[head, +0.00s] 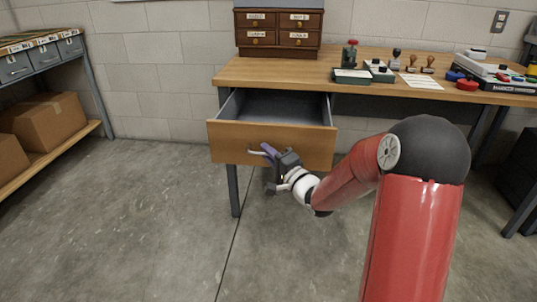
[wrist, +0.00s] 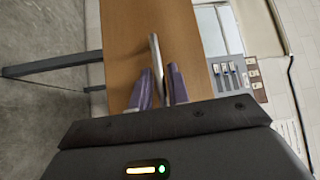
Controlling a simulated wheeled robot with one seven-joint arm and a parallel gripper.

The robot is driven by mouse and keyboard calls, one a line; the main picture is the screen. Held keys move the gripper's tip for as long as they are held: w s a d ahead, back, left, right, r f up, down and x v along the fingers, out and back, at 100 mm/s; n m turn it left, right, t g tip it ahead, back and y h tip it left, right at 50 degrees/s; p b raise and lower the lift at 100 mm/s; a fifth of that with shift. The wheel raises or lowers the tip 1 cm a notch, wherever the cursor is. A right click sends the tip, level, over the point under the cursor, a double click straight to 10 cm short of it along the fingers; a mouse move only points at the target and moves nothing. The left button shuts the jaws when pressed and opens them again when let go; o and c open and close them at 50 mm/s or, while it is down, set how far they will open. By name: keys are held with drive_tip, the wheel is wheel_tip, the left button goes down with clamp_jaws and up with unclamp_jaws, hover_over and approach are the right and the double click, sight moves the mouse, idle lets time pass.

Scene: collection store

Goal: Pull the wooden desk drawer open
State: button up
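The wooden desk drawer (head: 235,140) stands well out from the desk, and its grey, empty-looking inside shows in the head view. Its brown front (wrist: 130,40) also shows in the wrist view. A pale metal bar handle (head: 254,152) is on that front; in the wrist view the handle (wrist: 155,50) runs between my two purple fingers. My gripper (head: 268,153) is at the handle's right part, with the fingers close on either side of the bar. It appears shut on the handle. The fingers and hand hide part of the handle in the head view.
The desk top (head: 300,66) carries a small drawer cabinet (head: 278,50), stamps and ink pads. A shelf with cardboard boxes (head: 50,120) stands at the left. The concrete floor in front of the drawer is clear left of my arm.

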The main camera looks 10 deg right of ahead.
drive_tip(key=shift+s, duration=0.1)
drive_tip(key=v, duration=0.7)
drive_tip(key=shift+s+d, duration=0.15)
drive_tip(key=shift+s, duration=0.2)
drive_tip(key=shift+f, duration=0.1)
drive_tip(key=s+d+r+n+g+h, duration=0.1)
drive_tip(key=s+r+n+g+h, duration=0.15)
drive_tip(key=s+h, duration=0.35)
drive_tip(key=s+d+r+n+g+h, duration=0.2)
drive_tip(key=s+n+g+h, duration=0.2)
drive_tip(key=s+h, duration=0.1)
drive_tip(key=s+a+n+g+y, duration=0.1)
drive_tip(key=s+a+n+g, duration=0.1)
drive_tip(key=s, duration=0.6)
drive_tip(key=s+a+n+g, duration=0.2)
drive_tip(key=s+g, duration=0.1)
drive_tip(key=s, duration=0.6)
drive_tip(key=shift+s+f+y, duration=0.35)
drive_tip(key=shift+f+y, duration=0.05)
drive_tip(key=shift+f, duration=0.05)
